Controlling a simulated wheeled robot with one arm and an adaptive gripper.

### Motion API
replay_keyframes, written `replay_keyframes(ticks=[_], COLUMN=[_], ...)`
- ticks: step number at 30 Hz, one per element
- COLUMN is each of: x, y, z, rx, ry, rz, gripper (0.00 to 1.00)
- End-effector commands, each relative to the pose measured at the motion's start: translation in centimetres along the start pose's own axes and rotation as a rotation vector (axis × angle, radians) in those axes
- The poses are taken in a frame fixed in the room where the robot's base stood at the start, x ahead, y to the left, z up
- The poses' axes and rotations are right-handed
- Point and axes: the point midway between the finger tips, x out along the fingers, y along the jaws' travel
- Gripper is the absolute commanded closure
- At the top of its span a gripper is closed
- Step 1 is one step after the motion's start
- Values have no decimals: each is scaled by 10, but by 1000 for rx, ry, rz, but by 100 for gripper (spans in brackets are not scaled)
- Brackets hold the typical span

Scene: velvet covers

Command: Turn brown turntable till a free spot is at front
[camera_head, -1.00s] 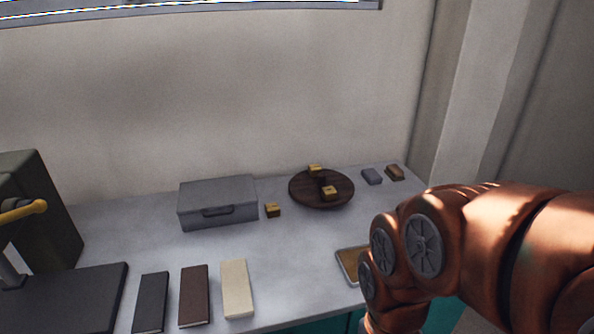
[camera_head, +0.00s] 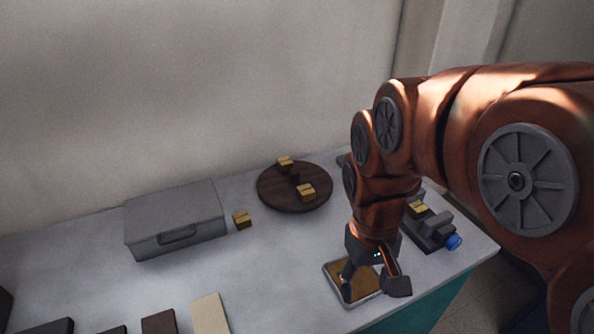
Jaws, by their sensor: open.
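The brown turntable (camera_head: 272,197) is a round dark wooden disc at the back of the table. One small yellowish block (camera_head: 285,162) sits near its rear edge. A second similar block (camera_head: 306,192) sits on its front-right part. A small dark knob stands near the disc's middle, partly hidden by the blocks. The left part of the disc is bare. My gripper (camera_head: 372,285) is open and points down over a shallow tray, to the front right of the turntable and apart from it. Nothing shows between its fingers.
The tray (camera_head: 366,299) has a brown-gold inside. A dark device (camera_head: 430,232) with a blue end and a yellowish block stands to its right. A grey case (camera_head: 175,220) and a loose block (camera_head: 241,219) are left of the turntable. Books lie front left. The middle table is clear.

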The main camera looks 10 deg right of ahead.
Motion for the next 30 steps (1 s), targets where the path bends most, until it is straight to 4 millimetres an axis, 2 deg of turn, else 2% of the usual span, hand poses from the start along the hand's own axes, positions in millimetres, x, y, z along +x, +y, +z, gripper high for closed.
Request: replay_keyframes(ticks=[1, 9, 15, 23, 30], x=[-8, -42, -60, -75, -79], y=[2, 8, 12, 14, 13], z=[-16, -92, -148, -219, -282], rx=[8, 38, 53, 57, 48], ry=[2, 22, 37, 57, 70], rz=[4, 23, 39, 54, 65], gripper=[40, 40, 40, 40, 40])
